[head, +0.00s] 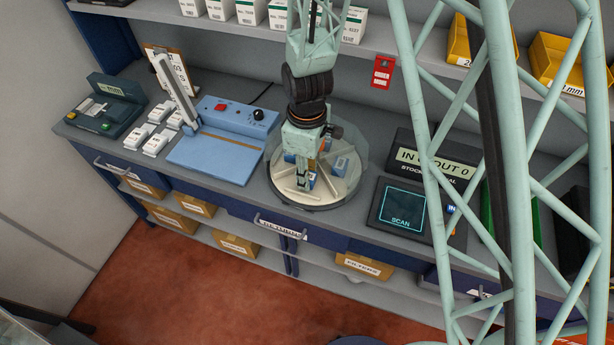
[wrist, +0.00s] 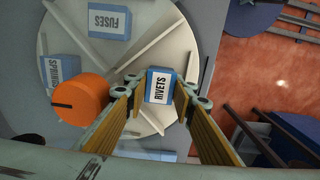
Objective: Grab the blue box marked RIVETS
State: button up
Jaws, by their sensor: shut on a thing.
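The blue box marked RIVETS (wrist: 160,87) has a white label and lies between my gripper's fingertips in the wrist view. My gripper (wrist: 159,92) is shut on its two sides. In the head view my gripper (head: 304,184) points down into the round dispenser (head: 312,204), and the box there is mostly hidden by the fingers. I cannot tell whether the box touches the dispenser's pale floor. Blue boxes marked FUSES (wrist: 109,20) and SPRINGS (wrist: 62,70) lie in other compartments.
Thin pale dividers (wrist: 137,43) split the round floor. An orange round part (wrist: 80,99) is close beside my left finger. A blue sealing machine (head: 215,155) stands left of the dispenser, and a SCAN pad (head: 402,208) and a stock display (head: 436,160) stand right.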

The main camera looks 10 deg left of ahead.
jog(key=shift+r, duration=1.6)
jog(key=shift+s+d+r, duration=0.1)
jog(key=shift+s, duration=0.1)
jog(key=s+d+r+b, duration=0.1)
jog(key=s+d, duration=0.6)
jog(key=s, duration=0.6)
jog(key=shift+s+d+r+b, duration=0.15)
jog(key=shift+s+r+b, duration=0.05)
jog(key=shift+s+b, duration=0.2)
jog(key=shift+w+d, duration=0.1)
